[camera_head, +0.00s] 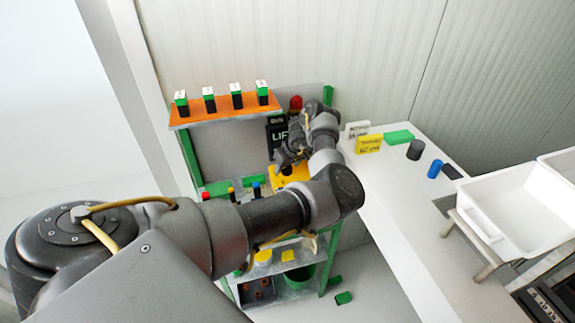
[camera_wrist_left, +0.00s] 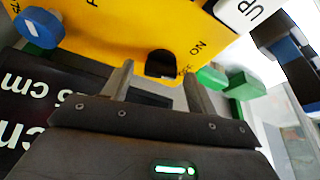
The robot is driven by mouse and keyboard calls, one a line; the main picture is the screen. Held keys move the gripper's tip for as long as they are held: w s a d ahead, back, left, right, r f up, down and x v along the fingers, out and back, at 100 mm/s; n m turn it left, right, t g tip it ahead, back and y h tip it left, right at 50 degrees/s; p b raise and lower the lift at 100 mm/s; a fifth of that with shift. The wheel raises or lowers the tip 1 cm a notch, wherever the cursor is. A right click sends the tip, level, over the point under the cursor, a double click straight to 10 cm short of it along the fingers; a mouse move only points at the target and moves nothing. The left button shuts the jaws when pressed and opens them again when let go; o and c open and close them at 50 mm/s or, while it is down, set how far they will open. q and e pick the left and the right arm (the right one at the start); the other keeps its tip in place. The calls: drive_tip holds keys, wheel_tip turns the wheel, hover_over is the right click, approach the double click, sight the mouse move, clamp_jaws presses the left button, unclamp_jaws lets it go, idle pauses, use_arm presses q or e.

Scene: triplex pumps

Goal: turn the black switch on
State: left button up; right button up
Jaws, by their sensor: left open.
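The black switch (camera_wrist_left: 160,64) is a small dark piece on a yellow panel (camera_wrist_left: 120,35), with "ON" printed to its right in the left wrist view. My left gripper (camera_wrist_left: 158,72) is open, with one fingertip on each side of the switch in that view. I cannot tell whether the fingers touch it. In the head view the left gripper (camera_head: 285,158) is at the yellow panel (camera_head: 291,178), and the switch is hidden there behind my arm. My right gripper is not in view.
A blue knob (camera_wrist_left: 38,28) is on the panel's left. An orange shelf (camera_head: 225,115) with several green-and-black blocks stands behind. A white table (camera_head: 390,190) to the right holds a yellow sign (camera_head: 368,143), a blue cylinder (camera_head: 435,169) and a white bin (camera_head: 485,228).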

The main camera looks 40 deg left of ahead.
use_arm(q)
drive_tip(key=c, duration=1)
drive_tip(key=shift+w+f+n+g+b, duration=0.1)
drive_tip(key=shift+n+g+b, duration=0.2)
drive_tip(key=shift+n+b, duration=0.45)
drive_tip(key=shift+n+g+b, duration=0.3)
drive_tip(key=shift+n, duration=0.55)
drive_tip(key=n+g, duration=0.1)
drive_tip(key=n, duration=0.1)
drive_tip(key=n+g, duration=0.1)
drive_tip(key=n, duration=0.2)
drive_tip(key=shift+w+b, duration=0.15)
drive_tip(key=shift+b, duration=0.25)
drive_tip(key=shift+n, duration=0.4)
